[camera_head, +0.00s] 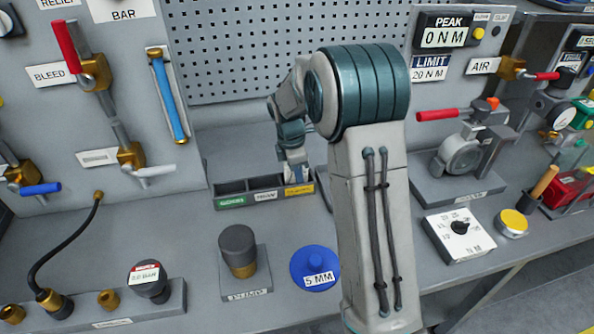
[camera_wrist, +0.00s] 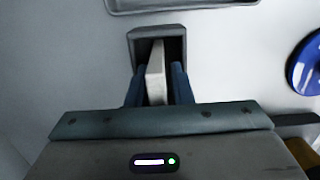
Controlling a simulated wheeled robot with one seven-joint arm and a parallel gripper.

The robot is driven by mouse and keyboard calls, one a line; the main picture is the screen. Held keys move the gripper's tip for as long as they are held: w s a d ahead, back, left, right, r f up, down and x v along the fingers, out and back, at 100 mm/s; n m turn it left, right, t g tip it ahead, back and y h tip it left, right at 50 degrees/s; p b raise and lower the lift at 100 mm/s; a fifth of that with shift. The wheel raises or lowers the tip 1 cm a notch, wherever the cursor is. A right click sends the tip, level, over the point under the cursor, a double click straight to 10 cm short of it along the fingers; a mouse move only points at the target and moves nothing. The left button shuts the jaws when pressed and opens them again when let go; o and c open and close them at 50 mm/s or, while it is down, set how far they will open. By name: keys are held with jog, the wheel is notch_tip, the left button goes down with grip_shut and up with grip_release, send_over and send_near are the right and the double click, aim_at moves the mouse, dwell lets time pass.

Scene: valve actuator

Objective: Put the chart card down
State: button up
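The chart card appears in the wrist view as a pale, thin slab (camera_wrist: 156,75) seen nearly edge-on. My gripper (camera_wrist: 158,72) has its two blue fingers on either side of the slab, shut on it as far as I can see. The far end of the slab lies within the outline of a dark grey open-topped box (camera_wrist: 136,38); I cannot tell how deep it sits.
A blue disc marked 5 MM (camera_head: 316,268) lies in front of the tray and also shows in the wrist view (camera_wrist: 306,65). A dark-capped cylinder (camera_head: 238,250) stands left of it. The pegboard (camera_head: 240,60) rises behind. My arm hides part of the bench.

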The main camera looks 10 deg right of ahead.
jog(key=shift+r, duration=0.1)
jog(key=r, duration=0.3)
jog(key=a+r, duration=0.1)
jog(key=r, duration=0.7)
jog(key=shift+a, duration=0.15)
jog(key=shift+r, duration=0.35)
jog(key=shift+s+r, duration=0.2)
jog(key=shift+r, duration=0.05)
jog(key=s+f+m+t+y, duration=0.1)
jog(key=s+m+t, duration=0.2)
jog(key=s+m, duration=1.5)
jog(key=shift+s+d+f, duration=0.2)
jog(key=shift+s+d, duration=0.25)
jog(key=shift+s, duration=4.3)
